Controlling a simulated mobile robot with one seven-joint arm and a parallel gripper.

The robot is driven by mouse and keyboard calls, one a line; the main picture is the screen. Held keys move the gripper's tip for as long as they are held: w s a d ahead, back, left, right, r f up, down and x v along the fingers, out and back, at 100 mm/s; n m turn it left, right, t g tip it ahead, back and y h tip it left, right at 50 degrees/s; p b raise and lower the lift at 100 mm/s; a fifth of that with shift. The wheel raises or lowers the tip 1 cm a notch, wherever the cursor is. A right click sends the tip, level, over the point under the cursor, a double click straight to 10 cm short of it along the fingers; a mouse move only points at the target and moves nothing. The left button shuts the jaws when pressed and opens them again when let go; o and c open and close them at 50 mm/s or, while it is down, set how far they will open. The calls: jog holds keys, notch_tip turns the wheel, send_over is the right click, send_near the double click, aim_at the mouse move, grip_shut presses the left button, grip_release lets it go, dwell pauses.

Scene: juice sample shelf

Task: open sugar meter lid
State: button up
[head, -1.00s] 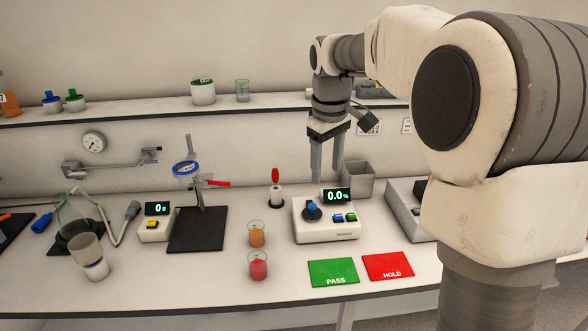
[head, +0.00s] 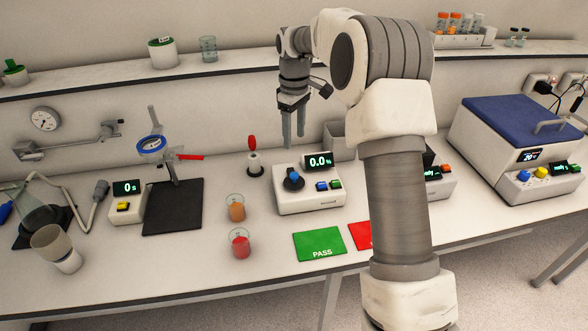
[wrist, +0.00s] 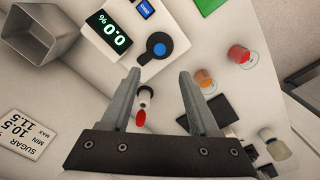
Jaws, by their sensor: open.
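The sugar meter (head: 310,199) is a white box on the bench with a display reading 0.0 %, and blue and green buttons. Its round dark lid with a blue top (head: 293,179) sits on the meter's left part and looks closed. The lid also shows in the wrist view (wrist: 158,47), beyond the fingertips. My gripper (head: 293,137) is open and empty. It hangs above and behind the meter, apart from the lid. In the wrist view my gripper (wrist: 158,78) has its fingers spread, with a red-topped white item (wrist: 142,108) seen between them, farther down.
Beakers of orange (head: 236,211) and red juice (head: 240,244) stand left of the meter. A grey square bin (head: 338,141) stands behind it. A green PASS mat (head: 320,243) lies in front. A stand with a blue ring (head: 151,145) is farther left.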

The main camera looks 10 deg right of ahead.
aim_at(294, 174)
notch_tip(294, 174, down, 13)
jog(key=shift+r+p, duration=0.15)
jog(key=shift+p, duration=0.2)
grip_shut()
dwell(1.3)
